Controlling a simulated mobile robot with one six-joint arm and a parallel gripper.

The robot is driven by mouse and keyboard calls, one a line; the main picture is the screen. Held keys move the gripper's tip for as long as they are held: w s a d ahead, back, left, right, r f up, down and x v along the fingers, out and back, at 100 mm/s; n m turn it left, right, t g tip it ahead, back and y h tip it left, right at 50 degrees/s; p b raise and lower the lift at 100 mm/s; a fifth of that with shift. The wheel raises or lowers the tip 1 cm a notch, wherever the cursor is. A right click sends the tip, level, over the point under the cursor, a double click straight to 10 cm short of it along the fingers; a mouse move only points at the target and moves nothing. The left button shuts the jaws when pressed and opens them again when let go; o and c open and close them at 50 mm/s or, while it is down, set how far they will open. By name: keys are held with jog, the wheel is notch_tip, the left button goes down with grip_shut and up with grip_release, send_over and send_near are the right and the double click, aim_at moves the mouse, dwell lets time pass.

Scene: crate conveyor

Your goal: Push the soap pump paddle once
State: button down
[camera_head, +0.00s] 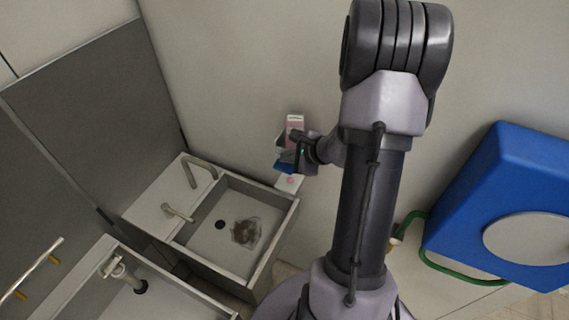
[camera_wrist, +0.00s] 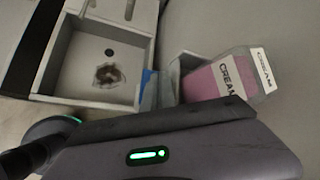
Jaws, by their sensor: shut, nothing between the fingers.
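A soap dispenser hangs on the wall at the sink's right, with a pink bottle (camera_head: 295,122) labelled CREAM. The bottle (camera_wrist: 228,77) is large in the wrist view, set in a grey holder (camera_wrist: 186,64). A blue part (camera_head: 284,167) shows low beside the holder, and also in the wrist view (camera_wrist: 148,84). I cannot tell which part is the paddle. My gripper (camera_head: 300,153) is shut and empty, close in front of the dispenser's lower part, and covers some of it. I cannot tell whether it touches.
A sink (camera_head: 261,193) with a tap (camera_head: 177,211) and a dark stain in its basin stands left of the dispenser. Another basin (camera_head: 97,263) is at the lower left. A blue hose reel (camera_head: 508,175) with a green hose is at the right. The wall behind the dispenser is close.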

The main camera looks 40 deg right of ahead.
aim_at(287, 167)
notch_tip(287, 167, up, 5)
jog(key=p, duration=0.3)
dwell(0.4)
dwell(0.5)
